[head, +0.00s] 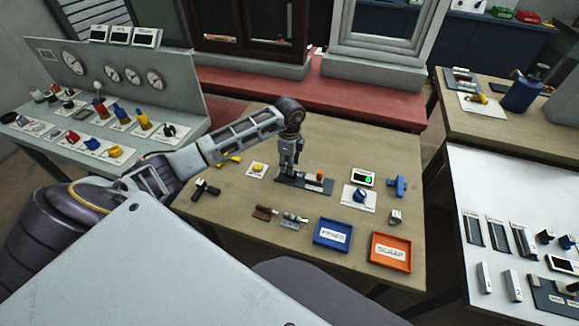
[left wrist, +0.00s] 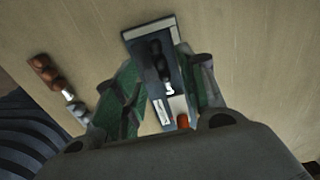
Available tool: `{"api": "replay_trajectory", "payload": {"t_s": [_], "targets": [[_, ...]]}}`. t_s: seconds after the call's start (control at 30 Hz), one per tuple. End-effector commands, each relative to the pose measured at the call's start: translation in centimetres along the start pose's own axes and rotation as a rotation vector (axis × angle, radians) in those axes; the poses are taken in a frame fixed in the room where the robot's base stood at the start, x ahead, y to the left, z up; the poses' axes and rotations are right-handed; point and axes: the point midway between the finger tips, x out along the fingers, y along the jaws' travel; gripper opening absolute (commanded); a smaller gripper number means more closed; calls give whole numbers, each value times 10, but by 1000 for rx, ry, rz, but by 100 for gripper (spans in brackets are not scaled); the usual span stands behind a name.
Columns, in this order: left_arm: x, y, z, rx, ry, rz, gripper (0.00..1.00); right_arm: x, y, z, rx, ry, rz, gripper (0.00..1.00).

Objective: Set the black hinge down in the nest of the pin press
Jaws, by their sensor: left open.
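The pin press (head: 318,184) is a dark, narrow base with an orange-topped block at its right end, in the middle of the wooden table. In the left wrist view its base (left wrist: 136,36) runs between my fingers. The black hinge (left wrist: 156,56) lies along that base, seemingly in the nest; whether it is fully seated I cannot tell. In the head view my gripper hides it. My left gripper (head: 288,170) points down over the press's left part. In the left wrist view (left wrist: 168,84) its fingers are spread on either side of the base. My right gripper is not in view.
A brown hinge (head: 264,212) and a grey one (head: 293,220) lie in front of the press. A blue tray (head: 318,241) and an orange scrap tray (head: 376,260) stand nearer. A small display (head: 362,178) shows green. A black tool (head: 205,190) lies left.

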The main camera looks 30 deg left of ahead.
Motion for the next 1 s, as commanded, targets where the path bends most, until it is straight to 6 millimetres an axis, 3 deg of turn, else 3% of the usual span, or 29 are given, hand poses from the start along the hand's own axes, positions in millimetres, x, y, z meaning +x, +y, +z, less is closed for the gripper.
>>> {"api": "replay_trajectory", "payload": {"t_s": [0.6, 1.0], "targets": [[-86, -1, 0, 0, 0, -2, 41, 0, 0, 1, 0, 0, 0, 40], [-98, 0, 0, 1, 0, 0, 41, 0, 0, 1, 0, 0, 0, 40]]}}
